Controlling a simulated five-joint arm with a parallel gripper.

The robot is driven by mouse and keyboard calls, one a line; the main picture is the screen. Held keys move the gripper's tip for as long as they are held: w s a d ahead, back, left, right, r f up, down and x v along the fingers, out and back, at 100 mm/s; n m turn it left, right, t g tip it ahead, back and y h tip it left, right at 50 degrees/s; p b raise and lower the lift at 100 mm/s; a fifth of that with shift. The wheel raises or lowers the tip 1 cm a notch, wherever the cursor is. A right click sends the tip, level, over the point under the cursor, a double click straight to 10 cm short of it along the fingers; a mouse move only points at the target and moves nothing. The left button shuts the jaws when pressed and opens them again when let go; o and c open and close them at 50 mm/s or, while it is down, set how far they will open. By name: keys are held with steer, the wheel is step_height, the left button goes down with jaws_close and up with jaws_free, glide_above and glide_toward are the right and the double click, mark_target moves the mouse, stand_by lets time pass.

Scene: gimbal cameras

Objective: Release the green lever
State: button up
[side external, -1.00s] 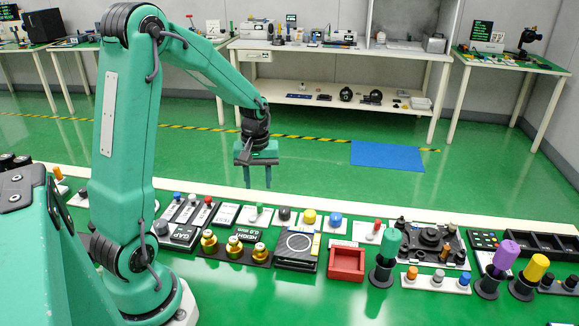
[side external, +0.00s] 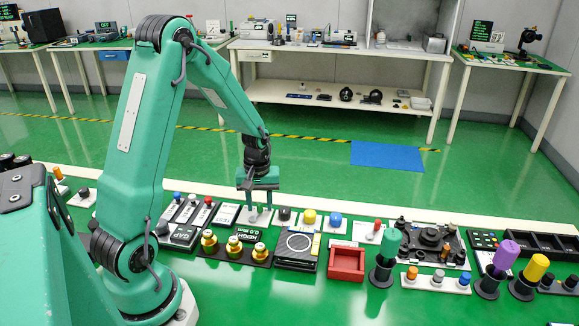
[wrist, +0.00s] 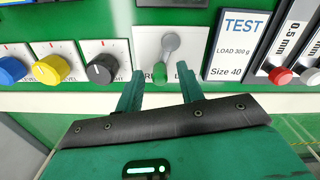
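The green lever (wrist: 159,74) is on a white plate (wrist: 147,44) in the wrist view. Its grey arm runs down from a round grey pivot (wrist: 171,42) to the green tip. Lettering beneath the tip is partly covered by my fingers. My gripper (wrist: 159,82) is open, with one finger on each side of the green tip and a gap visible around it. In the side view, my gripper (side external: 258,208) points down at the lever's plate, and its fingers hide most of the lever.
Black (wrist: 102,68), yellow (wrist: 48,69) and blue (wrist: 11,70) knobs stand left of the lever in the wrist view. A TEST label (wrist: 236,44) and a red button (wrist: 280,75) are on the right. A red tray (side external: 347,263) and yellow-gold knobs (side external: 234,246) stand nearer the side camera.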

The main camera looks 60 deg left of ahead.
jaws_close()
steer(key=shift+d, duration=0.1)
steer(key=shift+w+d+m, duration=0.1)
steer(key=shift+d+m, duration=0.1)
steer(key=shift+m, duration=0.8)
jaws_free()
steer(key=shift+r, duration=0.1)
